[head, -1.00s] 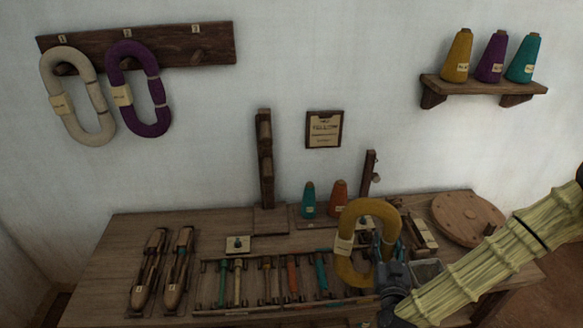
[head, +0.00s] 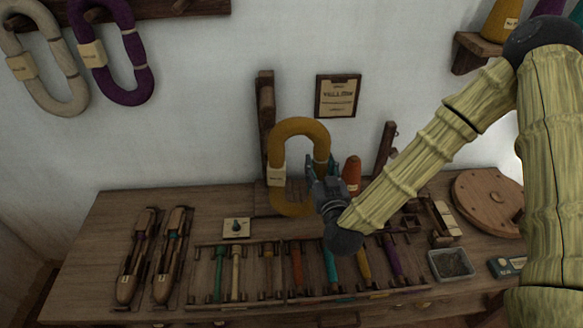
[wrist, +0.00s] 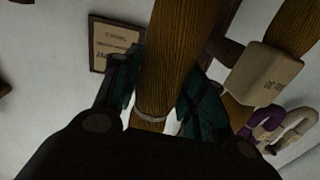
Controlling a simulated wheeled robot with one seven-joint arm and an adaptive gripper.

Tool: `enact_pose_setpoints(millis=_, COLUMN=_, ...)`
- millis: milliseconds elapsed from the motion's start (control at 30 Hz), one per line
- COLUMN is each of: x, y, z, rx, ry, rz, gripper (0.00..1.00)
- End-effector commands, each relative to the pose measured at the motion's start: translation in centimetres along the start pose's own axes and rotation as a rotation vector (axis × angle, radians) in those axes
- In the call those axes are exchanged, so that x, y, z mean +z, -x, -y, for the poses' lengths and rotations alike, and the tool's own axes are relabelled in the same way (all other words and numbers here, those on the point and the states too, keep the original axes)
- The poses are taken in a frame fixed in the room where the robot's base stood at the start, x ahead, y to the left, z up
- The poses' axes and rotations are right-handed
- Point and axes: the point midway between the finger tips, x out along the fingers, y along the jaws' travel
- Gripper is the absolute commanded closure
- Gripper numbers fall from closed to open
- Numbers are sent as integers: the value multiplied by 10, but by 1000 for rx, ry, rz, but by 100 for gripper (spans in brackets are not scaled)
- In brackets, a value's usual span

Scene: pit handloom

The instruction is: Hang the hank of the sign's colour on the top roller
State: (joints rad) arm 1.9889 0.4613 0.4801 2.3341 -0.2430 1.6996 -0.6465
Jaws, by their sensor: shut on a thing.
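My gripper (head: 322,180) is shut on the right side of a yellow hank (head: 300,127), an upright oval loop with a paper tag, held above the back of the bench. In the wrist view the yellow yarn (wrist: 165,55) runs between the two fingers (wrist: 162,98). The framed sign (head: 338,96) on the wall appears to read YELLOW. A dark wooden upright stand (head: 265,90) is at the hank's upper left; the hank overlaps its lower part in the picture. I cannot clearly make out its top roller, nor the depth gap between hank and stand.
A white hank (head: 60,98) and a purple hank (head: 128,92) hang on the wall rack. An orange cone (head: 352,172) stands right of the hank. Shuttles (head: 135,260), a bobbin rack and a grey tray (head: 452,263) occupy the bench (head: 85,285). A round wooden disc (head: 488,195) lies right.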

Motion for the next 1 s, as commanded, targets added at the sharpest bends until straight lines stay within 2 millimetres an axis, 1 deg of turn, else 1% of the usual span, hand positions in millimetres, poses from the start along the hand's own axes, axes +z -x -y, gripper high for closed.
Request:
enact_pose_setpoints(millis=33, x=2, y=-3, z=7, rx=-13, ry=1, rz=-4, gripper=87)
enact_pose_setpoints(millis=267, x=-16, y=-7, z=32, rx=-54, ry=-1, rz=-4, gripper=87)
enact_pose_setpoints(millis=600, x=-37, y=0, z=62, rx=-101, ry=11, rz=-1, gripper=87)
enact_pose_setpoints(millis=800, x=-45, y=8, z=72, rx=-113, ry=20, rz=4, gripper=87)
enact_pose_setpoints(millis=1000, x=-50, y=13, z=76, rx=-116, ry=24, rz=8, gripper=87)
